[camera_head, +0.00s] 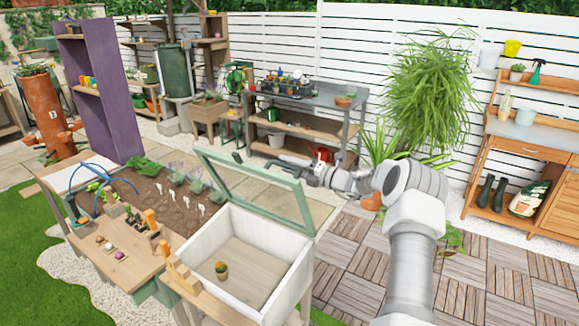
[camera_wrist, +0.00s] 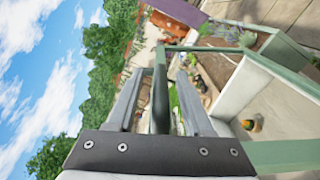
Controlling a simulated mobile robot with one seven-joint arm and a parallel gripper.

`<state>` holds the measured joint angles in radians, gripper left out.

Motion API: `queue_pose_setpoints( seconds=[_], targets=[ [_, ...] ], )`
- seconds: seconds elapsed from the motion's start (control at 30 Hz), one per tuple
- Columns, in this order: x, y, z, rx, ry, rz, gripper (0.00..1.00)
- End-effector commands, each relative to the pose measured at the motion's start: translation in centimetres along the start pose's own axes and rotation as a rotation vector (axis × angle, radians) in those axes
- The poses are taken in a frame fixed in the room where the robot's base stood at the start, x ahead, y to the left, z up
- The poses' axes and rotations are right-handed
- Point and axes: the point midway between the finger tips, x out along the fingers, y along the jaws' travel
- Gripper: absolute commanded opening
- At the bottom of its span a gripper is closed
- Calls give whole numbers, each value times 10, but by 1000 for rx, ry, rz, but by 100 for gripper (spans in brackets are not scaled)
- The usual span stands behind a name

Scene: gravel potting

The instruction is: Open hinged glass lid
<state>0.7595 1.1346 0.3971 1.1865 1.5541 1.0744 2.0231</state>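The hinged glass lid (camera_head: 303,207) has a pale green frame. It stands raised and tilted up along the far edge of the white planter box (camera_head: 222,265), whose inside is uncovered. My gripper (camera_head: 241,160) is at the lid's upper edge in the head view, partly behind the frame. In the wrist view, my gripper's two fingers (camera_wrist: 160,80) are spread apart, with a dark green bar of the lid frame (camera_wrist: 160,105) between them. Gaps seem to show on both sides of the bar.
A planting bed (camera_head: 172,203) with seedlings and white labels lies left of the box. A wooden ledge (camera_head: 128,262) with small pots is in front of it. A grey-topped workbench (camera_head: 318,98) stands behind. Paving on the right (camera_head: 350,255) is clear beside my arm.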

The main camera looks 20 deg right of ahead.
Motion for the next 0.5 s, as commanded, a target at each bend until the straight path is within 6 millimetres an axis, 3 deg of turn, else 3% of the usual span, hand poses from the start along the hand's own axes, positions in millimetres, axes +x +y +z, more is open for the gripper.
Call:
queue_pose_setpoints(
  seconds=[0.33,0.5],
  targets=[
    [-4,-2,0,1,-1,-2,52],
    [-27,-3,1,0,-3,-4,52]
  ],
)
